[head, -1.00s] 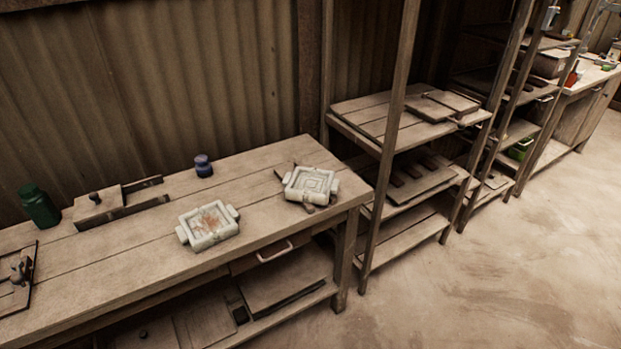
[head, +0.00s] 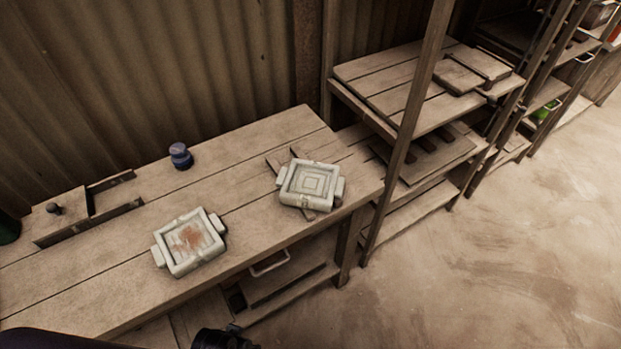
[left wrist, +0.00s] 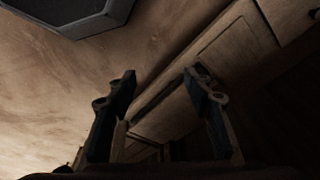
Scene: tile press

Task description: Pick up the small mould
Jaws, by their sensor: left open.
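Two pale, square moulds with side handles lie on the wooden workbench (head: 110,270) in the head view. One mould (head: 189,243) has a reddish-brown stain inside and lies near the bench's front edge. The other mould (head: 310,186) has a concentric-square pattern and rests on thin wooden slats near the bench's right end. They look close in size, and I cannot tell which is the small one. My left gripper (left wrist: 160,75) is open and empty in the left wrist view, with floor and wooden furniture beyond it. No mould shows there.
A dark blue jar (head: 181,156) and a wooden frame with a knob (head: 60,210) stand at the back of the bench. A wooden shelf rack (head: 400,100) stands right of the bench. Open floor (head: 500,260) lies at the lower right.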

